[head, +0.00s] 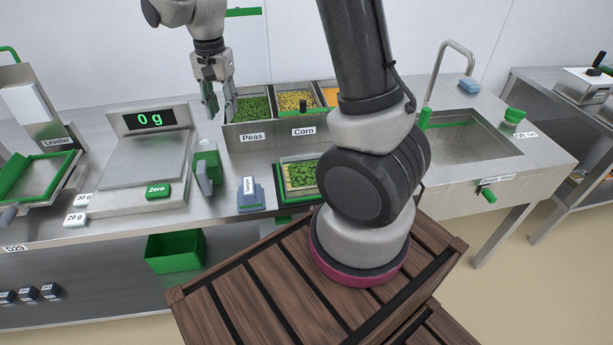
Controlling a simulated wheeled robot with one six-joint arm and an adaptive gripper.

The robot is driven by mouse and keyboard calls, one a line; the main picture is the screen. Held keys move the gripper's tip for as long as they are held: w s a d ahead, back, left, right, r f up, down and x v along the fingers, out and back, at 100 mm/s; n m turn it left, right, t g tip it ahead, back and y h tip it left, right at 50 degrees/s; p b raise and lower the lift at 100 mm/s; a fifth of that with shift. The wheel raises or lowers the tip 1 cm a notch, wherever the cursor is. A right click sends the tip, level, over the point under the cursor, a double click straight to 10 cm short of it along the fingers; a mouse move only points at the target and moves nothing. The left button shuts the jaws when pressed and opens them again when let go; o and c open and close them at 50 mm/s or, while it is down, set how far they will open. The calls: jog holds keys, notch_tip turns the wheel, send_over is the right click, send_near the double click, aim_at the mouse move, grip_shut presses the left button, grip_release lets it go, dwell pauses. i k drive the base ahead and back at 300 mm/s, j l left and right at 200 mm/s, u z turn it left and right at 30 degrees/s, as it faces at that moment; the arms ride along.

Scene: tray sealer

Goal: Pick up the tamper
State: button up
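A small blue-grey block with a white upright label (250,192) stands on the steel counter, left of the tray of greens. It looks like the tamper, but its label is too small to read surely. My gripper (217,105) points down above the counter, behind and to the left of that block, by the left end of the peas bin. Its fingers look spread apart, with nothing seen between them. It is well clear of the block.
A green holder with a grey piece (206,168) stands left of the block. The scale (146,160) reads 0 g. Peas (252,109) and corn (296,101) bins stand behind. A filled tray (284,185) lies to the right. A sink (462,140) is farther right.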

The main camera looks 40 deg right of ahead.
aim_at(251, 197)
jog(key=k+j+z, duration=0.15)
jog(key=z, duration=0.25)
jog(key=k+j+z, duration=0.2)
jog(key=z, duration=0.2)
